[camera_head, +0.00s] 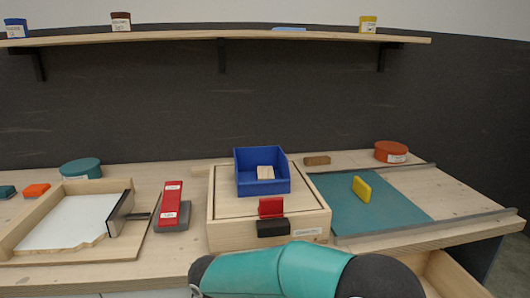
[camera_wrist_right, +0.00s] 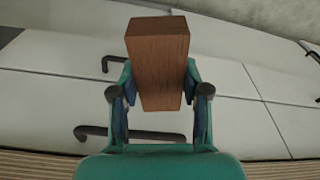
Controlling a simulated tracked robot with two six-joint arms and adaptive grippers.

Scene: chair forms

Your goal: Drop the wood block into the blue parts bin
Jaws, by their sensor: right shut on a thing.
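My right gripper (camera_wrist_right: 158,100) is shut on a brown wood block (camera_wrist_right: 158,55), with one finger on each side of it. The block stands out past the fingertips, over grey cabinet fronts in the right wrist view. The blue parts bin (camera_head: 262,184) stands open on a wooden box on the bench in the head view. A small pale wood piece (camera_head: 265,173) lies inside it. My teal arm crosses the bottom of the head view, where the gripper and held block do not show. My left gripper is in neither view.
Another brown block (camera_head: 317,160) lies on the bench right of the bin. A red block (camera_head: 271,207) stands in front of the bin. A yellow piece (camera_head: 361,188) stands on the teal mat (camera_head: 400,205). A shelf (camera_head: 220,36) runs above. Cabinet handles (camera_wrist_right: 95,133) show near the gripper.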

